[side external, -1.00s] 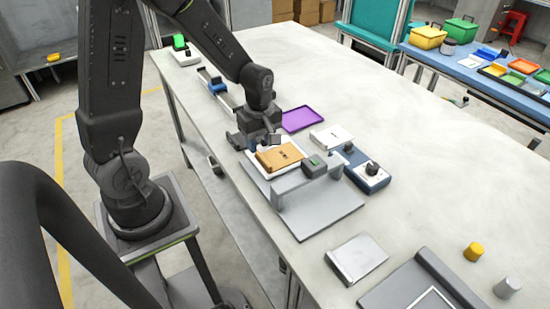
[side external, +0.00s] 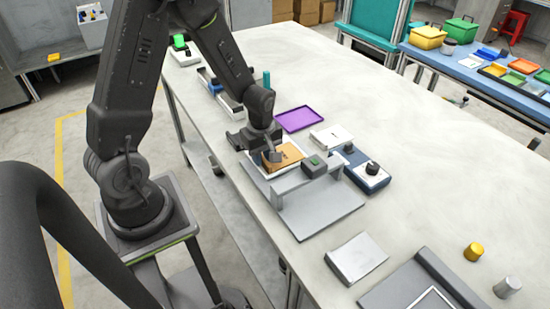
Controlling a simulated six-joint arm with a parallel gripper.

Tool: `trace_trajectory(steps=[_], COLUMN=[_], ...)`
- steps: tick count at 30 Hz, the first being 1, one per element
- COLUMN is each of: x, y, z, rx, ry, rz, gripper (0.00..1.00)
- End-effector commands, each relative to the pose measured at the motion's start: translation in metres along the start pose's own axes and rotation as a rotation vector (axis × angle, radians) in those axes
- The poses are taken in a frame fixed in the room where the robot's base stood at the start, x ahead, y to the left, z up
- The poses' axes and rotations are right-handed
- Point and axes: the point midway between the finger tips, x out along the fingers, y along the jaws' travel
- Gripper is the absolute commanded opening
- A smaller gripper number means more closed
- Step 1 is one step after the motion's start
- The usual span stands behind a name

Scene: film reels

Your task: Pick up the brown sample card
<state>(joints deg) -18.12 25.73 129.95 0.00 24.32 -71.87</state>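The brown sample card (side external: 290,154) lies flat in a white-rimmed tray (side external: 268,173) near the left edge of the table, behind a grey bridge-shaped stand. My gripper (side external: 270,156) is low over the left part of the card and hides some of it. A fingertip appears to be at or just above the card; contact cannot be made out. The fingers are small and dark here, so their opening does not show clearly.
The grey stand (side external: 299,179) with its base plate (side external: 325,212) is close in front of the card. The table's right side is mostly clear.

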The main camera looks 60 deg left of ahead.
Motion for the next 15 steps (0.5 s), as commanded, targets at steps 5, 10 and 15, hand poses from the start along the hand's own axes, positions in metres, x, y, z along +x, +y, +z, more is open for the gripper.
trace_trajectory(steps=[5, 10, 15], x=[-0.0002, -0.0002, -0.0003], y=[0.0, 0.0001, 0.0001], z=[0.0, 0.0, 0.0], rx=[0.0, 0.0, 0.0], ry=[0.0, 0.0, 0.0], rz=[0.0, 0.0, 0.0], gripper=[0.07, 0.0, 0.0])
